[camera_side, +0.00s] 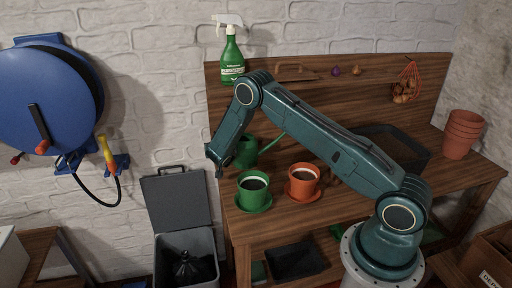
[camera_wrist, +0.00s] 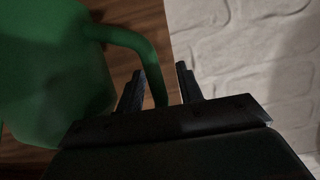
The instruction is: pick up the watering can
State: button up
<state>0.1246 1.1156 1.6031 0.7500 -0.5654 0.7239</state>
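The green watering can (camera_side: 246,153) stands on the wooden workbench near its left end, partly hidden behind my arm, with its spout pointing right. In the wrist view, the can's body (camera_wrist: 50,75) fills the left side. Its curved handle (camera_wrist: 143,48) comes down between my two dark fingers. My gripper (camera_wrist: 160,78) is open, with a gap on the right side of the handle; whether the left finger touches it I cannot tell. In the side view, my gripper (camera_side: 214,163) points down at the left edge of the can, its fingers too small to make out.
A green pot (camera_side: 253,199) and an orange pot (camera_side: 302,190) stand in front of the can. A spray bottle (camera_side: 232,60) is at the back panel. Stacked terracotta pots (camera_side: 463,135) and a dark tray (camera_side: 415,160) are right. An open grey bin (camera_side: 200,242) stands left.

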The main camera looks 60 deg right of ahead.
grip_shut()
jog(key=shift+r, duration=0.15)
notch_tip(320, 180, up, 10)
dwell(0.7)
dwell(0.5)
